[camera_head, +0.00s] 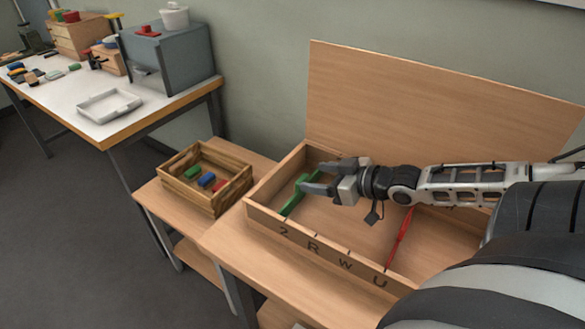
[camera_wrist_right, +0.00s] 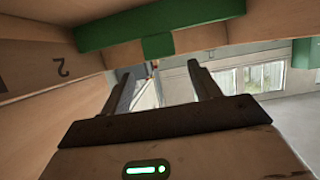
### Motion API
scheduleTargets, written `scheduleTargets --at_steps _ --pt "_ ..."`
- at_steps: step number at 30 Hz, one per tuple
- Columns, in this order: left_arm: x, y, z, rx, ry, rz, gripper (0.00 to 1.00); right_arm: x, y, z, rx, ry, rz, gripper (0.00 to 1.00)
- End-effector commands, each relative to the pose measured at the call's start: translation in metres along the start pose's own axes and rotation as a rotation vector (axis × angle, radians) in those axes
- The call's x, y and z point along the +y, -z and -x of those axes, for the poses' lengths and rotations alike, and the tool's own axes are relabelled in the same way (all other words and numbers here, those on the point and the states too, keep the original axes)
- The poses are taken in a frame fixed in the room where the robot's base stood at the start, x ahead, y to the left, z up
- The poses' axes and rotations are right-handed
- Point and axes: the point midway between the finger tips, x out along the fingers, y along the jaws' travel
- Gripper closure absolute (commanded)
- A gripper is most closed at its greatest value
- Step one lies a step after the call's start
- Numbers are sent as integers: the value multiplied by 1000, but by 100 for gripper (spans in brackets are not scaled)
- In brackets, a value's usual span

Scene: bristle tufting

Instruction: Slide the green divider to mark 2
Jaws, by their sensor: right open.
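The green divider (camera_head: 291,205) stands across the wooden box (camera_head: 262,196) near its left end, its front end close to mark 2 (camera_head: 283,232) on the front wall. I cannot tell whether it lines up exactly. In the wrist view the green divider (camera_wrist_right: 200,33) has a small green tab (camera_wrist_right: 158,46), and mark 2 (camera_wrist_right: 63,67) shows to the left. My right gripper (camera_head: 312,177) is open at the divider, partly hiding it. In the wrist view its fingertips (camera_wrist_right: 163,70) are on either side of the tab's line, with a gap visible between them. My left gripper is out of view.
A red divider (camera_head: 400,238) stands farther right in the box. Letters R, W and U follow along the front wall. A tall wooden panel (camera_head: 430,105) rises behind. A crate (camera_head: 180,190) with coloured blocks sits left. A white table (camera_head: 75,95) is at far left.

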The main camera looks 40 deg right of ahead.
Motion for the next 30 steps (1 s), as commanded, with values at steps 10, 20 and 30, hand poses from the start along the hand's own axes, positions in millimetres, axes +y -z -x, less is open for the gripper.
scheduleTargets --at_steps 10,20,30 --pt "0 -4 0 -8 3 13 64 -2 -8 -4 -15 5 -4 38" --pt "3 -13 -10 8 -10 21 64 -2 -9 -41 -11 4 -2 38" --pt "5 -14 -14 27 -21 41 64 -2 -8 -69 -14 4 -4 38"
